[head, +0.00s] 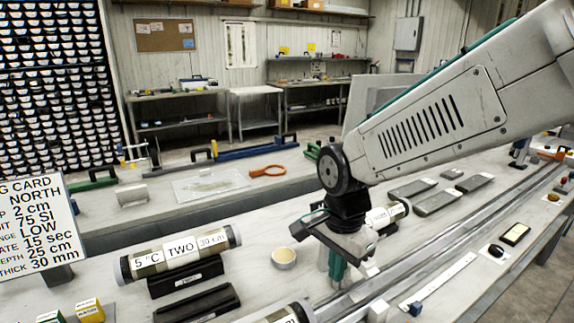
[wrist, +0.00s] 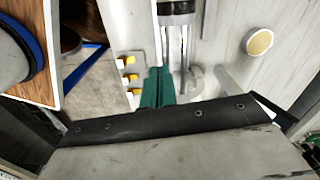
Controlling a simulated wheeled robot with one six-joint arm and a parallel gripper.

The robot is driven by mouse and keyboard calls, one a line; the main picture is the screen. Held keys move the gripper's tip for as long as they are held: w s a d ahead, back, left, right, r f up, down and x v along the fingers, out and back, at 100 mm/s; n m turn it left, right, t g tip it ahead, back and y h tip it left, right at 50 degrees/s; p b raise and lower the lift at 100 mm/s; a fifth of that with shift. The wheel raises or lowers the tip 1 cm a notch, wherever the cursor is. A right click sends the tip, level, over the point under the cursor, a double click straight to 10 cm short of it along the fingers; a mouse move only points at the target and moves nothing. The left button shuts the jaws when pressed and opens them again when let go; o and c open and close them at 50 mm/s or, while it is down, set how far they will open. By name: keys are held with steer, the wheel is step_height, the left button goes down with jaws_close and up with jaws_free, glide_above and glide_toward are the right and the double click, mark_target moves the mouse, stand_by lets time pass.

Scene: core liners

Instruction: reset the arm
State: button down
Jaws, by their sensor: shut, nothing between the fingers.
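My gripper (head: 338,268) hangs below my arm over the right part of the near bench in the head view. Its green fingers point down and are shut and empty. In the wrist view the green fingers (wrist: 158,88) meet at the middle, above the dark edge of the gripper body. The gripper is to the right of a small round pale dish (head: 284,258) in the head view. My arm reaches in from the upper right and hides part of the bench behind it.
Another labelled liner (head: 386,214) lies partly behind my gripper, and one shows at the bottom edge. A printed card (head: 36,228) stands left. Metal rails (head: 440,255) run along the right.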

steer(key=s+d+r+n, duration=0.4)
steer(key=s+d+n, duration=0.1)
steer(key=s+d, duration=0.3)
steer(key=s+d+r+n+t, duration=0.1)
steer(key=s+d+r+n, duration=0.2)
steer(key=s+d+n, duration=0.2)
steer(key=s+d, duration=0.3)
steer(key=shift+s+d+r, duration=0.25)
steer(key=shift+d+r, duration=0.15)
